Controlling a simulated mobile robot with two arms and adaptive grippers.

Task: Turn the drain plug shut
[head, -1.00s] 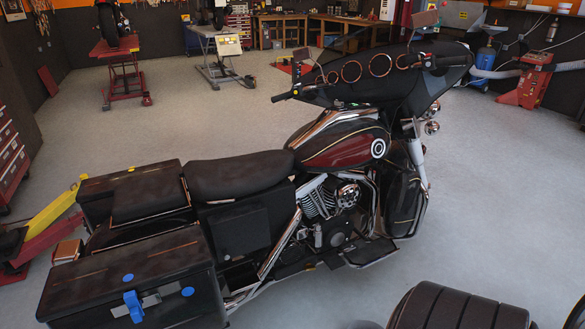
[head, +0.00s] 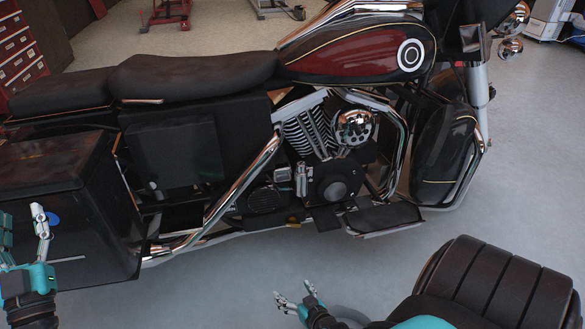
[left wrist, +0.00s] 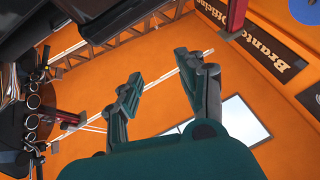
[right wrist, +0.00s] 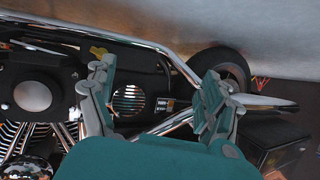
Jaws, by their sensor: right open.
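The motorcycle's engine (head: 318,150) fills the middle of the head view. A small yellow part (head: 293,223) shows low under it, and also at the left finger in the right wrist view (right wrist: 97,50); I cannot tell if it is the drain plug. My right gripper (head: 293,291) is open and empty, low in front of the motorcycle; in the right wrist view its fingers (right wrist: 157,72) are spread, facing the engine's underside. My left gripper (head: 22,222) is in front of the side box at the left; in the left wrist view its fingers (left wrist: 158,68) are apart and empty.
The black side box (head: 60,190) stands at the left. A chrome exhaust pipe (head: 235,195) and the footboard (head: 384,218) flank the lower engine. The grey floor (head: 215,280) in front is bare. A red tool cabinet (head: 20,60) is at the far left.

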